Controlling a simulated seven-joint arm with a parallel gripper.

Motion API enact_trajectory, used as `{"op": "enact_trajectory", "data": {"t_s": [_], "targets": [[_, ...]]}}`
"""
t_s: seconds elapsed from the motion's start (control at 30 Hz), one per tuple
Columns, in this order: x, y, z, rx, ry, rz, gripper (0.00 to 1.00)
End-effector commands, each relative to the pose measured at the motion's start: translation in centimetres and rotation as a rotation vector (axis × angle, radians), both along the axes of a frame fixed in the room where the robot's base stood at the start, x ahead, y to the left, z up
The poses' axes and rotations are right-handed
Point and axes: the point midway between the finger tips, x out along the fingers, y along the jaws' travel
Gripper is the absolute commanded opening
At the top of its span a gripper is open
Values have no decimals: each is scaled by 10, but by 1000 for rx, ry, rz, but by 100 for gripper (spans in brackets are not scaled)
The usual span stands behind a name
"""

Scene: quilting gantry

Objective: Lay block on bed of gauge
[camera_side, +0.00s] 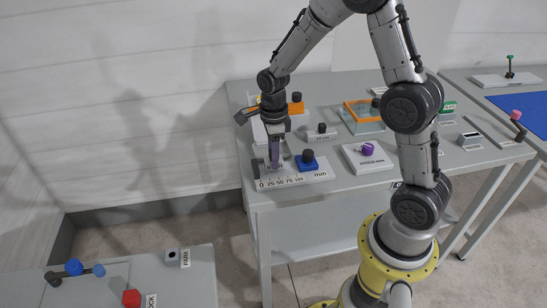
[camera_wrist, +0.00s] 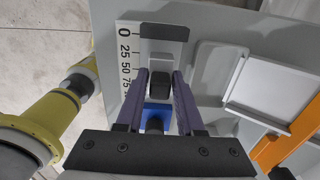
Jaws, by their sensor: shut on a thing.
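The gauge (camera_side: 297,182) is a pale plate marked in mm at the near left corner of the table; its scale (camera_wrist: 126,60) also shows in the wrist view. A blue slider (camera_side: 308,165) with a black knob stands on it, and the slider also shows in the wrist view (camera_wrist: 150,112). My gripper (camera_side: 275,164) points down over the gauge, left of the slider. Its purple fingers (camera_wrist: 161,75) are shut on the black knob (camera_wrist: 160,83) of the block. The block's body is partly hidden; I cannot tell whether it touches the bed.
A dark end stop (camera_wrist: 165,33) lies at the zero end. A small grey block with a black knob (camera_side: 322,129) stands behind. An empty pale tray (camera_wrist: 270,88) lies beside the gauge.

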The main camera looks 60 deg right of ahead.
Motion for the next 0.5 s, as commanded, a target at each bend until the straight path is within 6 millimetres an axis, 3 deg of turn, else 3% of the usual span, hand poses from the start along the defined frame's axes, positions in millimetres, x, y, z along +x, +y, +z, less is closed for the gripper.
{"op": "enact_trajectory", "data": {"t_s": [0.47, 0.5], "targets": [[0, 0, -11, 0, -1, 0, 0], [0, 0, -12, 0, 0, 0, 38]]}}
